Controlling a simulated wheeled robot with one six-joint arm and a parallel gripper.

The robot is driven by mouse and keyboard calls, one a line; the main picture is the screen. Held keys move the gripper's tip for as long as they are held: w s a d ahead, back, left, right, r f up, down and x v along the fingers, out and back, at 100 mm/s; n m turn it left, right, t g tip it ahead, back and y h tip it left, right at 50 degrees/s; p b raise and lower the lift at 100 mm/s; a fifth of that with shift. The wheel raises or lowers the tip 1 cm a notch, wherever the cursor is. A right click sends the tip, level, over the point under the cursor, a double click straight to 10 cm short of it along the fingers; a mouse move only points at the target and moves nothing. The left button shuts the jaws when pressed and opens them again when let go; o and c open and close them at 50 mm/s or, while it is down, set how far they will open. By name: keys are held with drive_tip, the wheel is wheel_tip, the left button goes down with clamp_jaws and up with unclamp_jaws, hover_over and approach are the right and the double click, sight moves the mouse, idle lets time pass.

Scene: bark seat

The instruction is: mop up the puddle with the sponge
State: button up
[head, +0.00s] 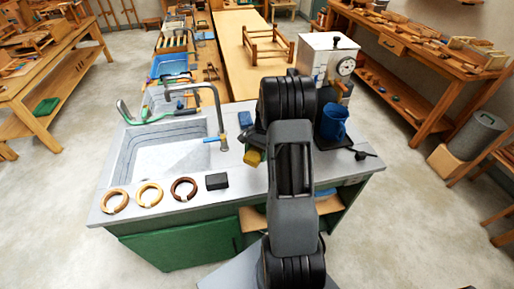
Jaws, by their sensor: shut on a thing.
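A small yellow block, which looks like the sponge (252,158), shows just left of my arm over the grey counter. My gripper (256,146) is partly hidden by my own arm, with only a dark part showing right above the yellow block. It is shut on the sponge. Whether the sponge touches the counter cannot be told. No puddle can be made out on the visible counter top; the part behind my arm is hidden.
The counter (222,181) has a sink (165,150) with a tall tap (219,112) at left. Three rings (150,194) and a black block (216,181) lie along its front. A blue mug (334,122) stands by a boxy machine with a dial (326,62) at right.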

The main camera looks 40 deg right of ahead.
drive_tip(key=shift+r, duration=0.45)
drive_tip(key=shift+r+p, duration=2.9)
drive_tip(key=shift+r, duration=1.1)
